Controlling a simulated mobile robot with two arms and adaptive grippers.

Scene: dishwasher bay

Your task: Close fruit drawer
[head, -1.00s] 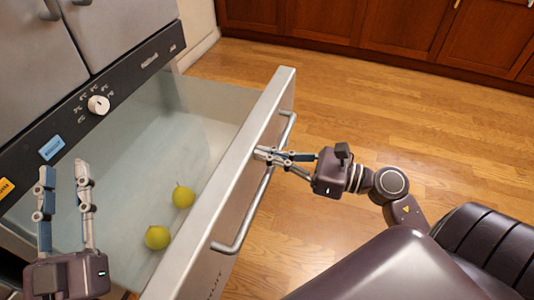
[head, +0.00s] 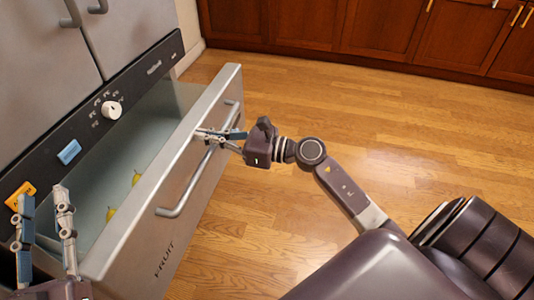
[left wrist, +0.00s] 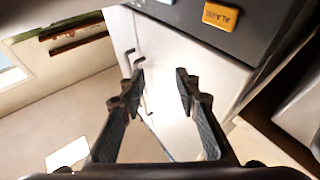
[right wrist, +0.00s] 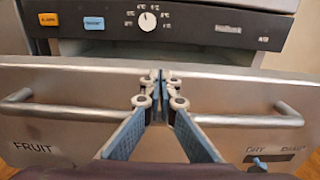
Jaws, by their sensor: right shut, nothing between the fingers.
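The steel fruit drawer (head: 190,195), marked FRUIT, stands partly open below the dark control panel. Its front also shows in the right wrist view (right wrist: 80,132). Its bar handle (head: 185,194) runs along the front. Two yellow-green fruits (head: 111,213) (head: 137,178) lie inside, partly hidden by the front wall. My right gripper (head: 200,133) is shut and empty, its tips at the drawer front by the handle's middle; it also shows in the right wrist view (right wrist: 160,86). My left gripper (head: 42,200) is open and empty, left of the drawer near the panel; it also shows in the left wrist view (left wrist: 160,80).
The control panel (head: 85,140) has a white knob (head: 112,110), a blue button (head: 69,152) and an orange alarm button (head: 20,195). Cabinet doors (head: 385,28) stand at the back. The wooden floor (head: 420,170) right of the drawer is mostly clear.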

